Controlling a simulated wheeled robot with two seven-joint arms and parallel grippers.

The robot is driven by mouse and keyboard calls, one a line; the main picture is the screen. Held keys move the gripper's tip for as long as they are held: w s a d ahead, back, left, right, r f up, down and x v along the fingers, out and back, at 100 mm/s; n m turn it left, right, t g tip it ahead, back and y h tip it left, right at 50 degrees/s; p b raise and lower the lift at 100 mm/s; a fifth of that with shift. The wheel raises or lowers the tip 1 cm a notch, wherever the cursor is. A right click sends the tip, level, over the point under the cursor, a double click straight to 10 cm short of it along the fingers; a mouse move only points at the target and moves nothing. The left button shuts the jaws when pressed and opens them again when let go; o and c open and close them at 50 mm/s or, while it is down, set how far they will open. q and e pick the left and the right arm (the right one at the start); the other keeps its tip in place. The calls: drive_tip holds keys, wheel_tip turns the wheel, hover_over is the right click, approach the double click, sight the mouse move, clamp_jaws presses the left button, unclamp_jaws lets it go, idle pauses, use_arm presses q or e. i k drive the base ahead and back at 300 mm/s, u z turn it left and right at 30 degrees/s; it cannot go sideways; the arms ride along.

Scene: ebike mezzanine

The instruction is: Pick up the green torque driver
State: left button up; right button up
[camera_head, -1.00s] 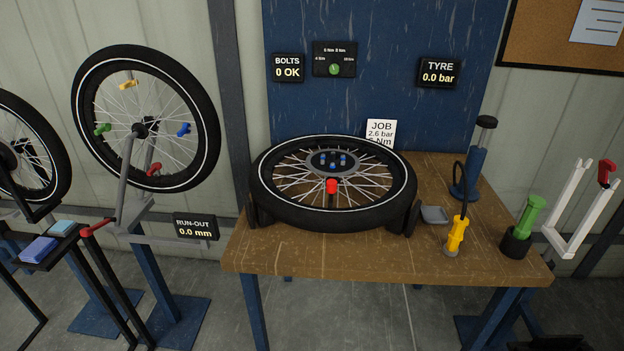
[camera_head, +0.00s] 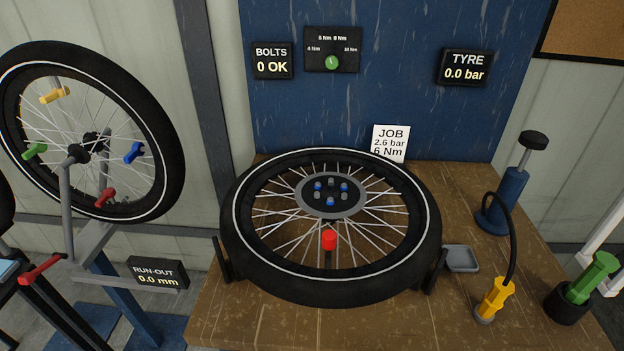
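The green torque driver (camera_head: 592,278) stands handle up and slightly tilted in a black round holder (camera_head: 567,304). The holder sits at the right front corner of the wooden workbench (camera_head: 232,318), near the right edge of the head view. The lower part of the driver is hidden inside the holder. Neither of my grippers shows in the view.
A wheel (camera_head: 238,262) lies flat on the bench. A yellow pump head (camera_head: 495,298) with a black hose, a blue pump (camera_head: 507,200) and a small grey tray (camera_head: 461,259) stand between wheel and driver. A truing stand (camera_head: 88,245) holding a wheel is left.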

sight(603, 263)
drive_tip(key=z, duration=0.1)
drive_tip(key=i, duration=0.25)
drive_tip(key=u, duration=1.7)
drive_tip(key=k, duration=1.4)
drive_tip(key=z, duration=1.9)
drive_tip(key=i, duration=0.5)
drive_tip(key=u, duration=0.05)
